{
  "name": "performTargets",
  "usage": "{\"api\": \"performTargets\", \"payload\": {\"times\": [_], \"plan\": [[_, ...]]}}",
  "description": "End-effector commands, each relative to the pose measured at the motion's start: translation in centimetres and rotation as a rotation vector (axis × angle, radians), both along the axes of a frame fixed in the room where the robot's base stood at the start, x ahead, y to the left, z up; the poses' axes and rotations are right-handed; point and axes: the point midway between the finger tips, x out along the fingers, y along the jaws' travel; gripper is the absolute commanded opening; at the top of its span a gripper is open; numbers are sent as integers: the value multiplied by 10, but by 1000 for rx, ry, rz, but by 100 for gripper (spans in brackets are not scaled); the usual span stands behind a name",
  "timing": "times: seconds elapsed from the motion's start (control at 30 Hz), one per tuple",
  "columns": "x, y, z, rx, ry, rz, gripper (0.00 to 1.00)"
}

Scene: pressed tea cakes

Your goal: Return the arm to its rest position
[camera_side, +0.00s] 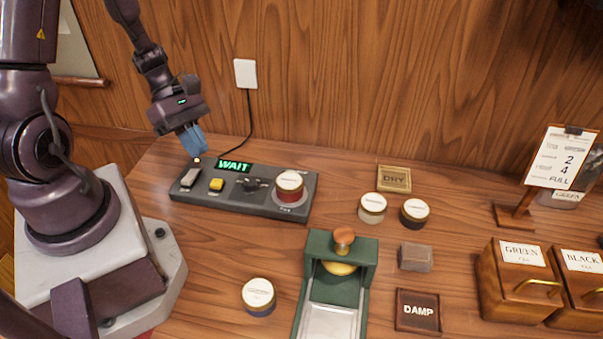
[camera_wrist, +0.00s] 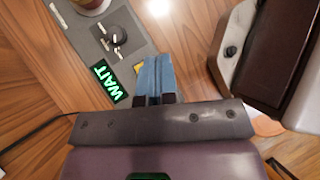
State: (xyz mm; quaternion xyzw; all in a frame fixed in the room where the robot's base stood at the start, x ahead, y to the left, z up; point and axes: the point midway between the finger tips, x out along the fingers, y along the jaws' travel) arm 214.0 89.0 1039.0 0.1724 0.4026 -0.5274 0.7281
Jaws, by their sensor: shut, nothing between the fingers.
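My gripper (camera_side: 191,140) has blue fingers and is shut with nothing between them. In the side view it hangs above the left end of the grey control panel (camera_side: 232,200), near the lit green WAIT display (camera_side: 234,166). The wrist view shows the shut blue fingers (camera_wrist: 157,75) over the panel's edge, partly covering the yellow button (camera_wrist: 139,67). The panel also carries a grey switch (camera_side: 190,178), a black knob (camera_side: 253,185) and a round tin with a red body (camera_side: 289,186) at its right end.
A green press (camera_side: 318,268) stands front centre. Tins (camera_side: 258,296), (camera_side: 372,207) and (camera_side: 414,212) are around it. GREEN box (camera_side: 517,285), BLACK box (camera_side: 580,290) and a sign (camera_side: 560,160) stand far right.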

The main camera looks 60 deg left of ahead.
Motion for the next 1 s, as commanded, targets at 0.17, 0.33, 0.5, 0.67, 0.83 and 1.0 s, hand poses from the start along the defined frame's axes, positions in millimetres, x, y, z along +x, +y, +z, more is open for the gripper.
{"api": "performTargets", "payload": {"times": [0.17,0.33,0.5,0.67,0.83,1.0], "plan": [[-2,-9,40,190,-206,-464,0],[-2,-21,85,407,-402,-960,0],[-4,-37,133,642,-570,-1403,0],[-9,-56,175,863,-706,-1684,0],[-15,-76,206,1013,-838,-1778,0],[-18,-89,218,1053,-914,-1805,0]]}}
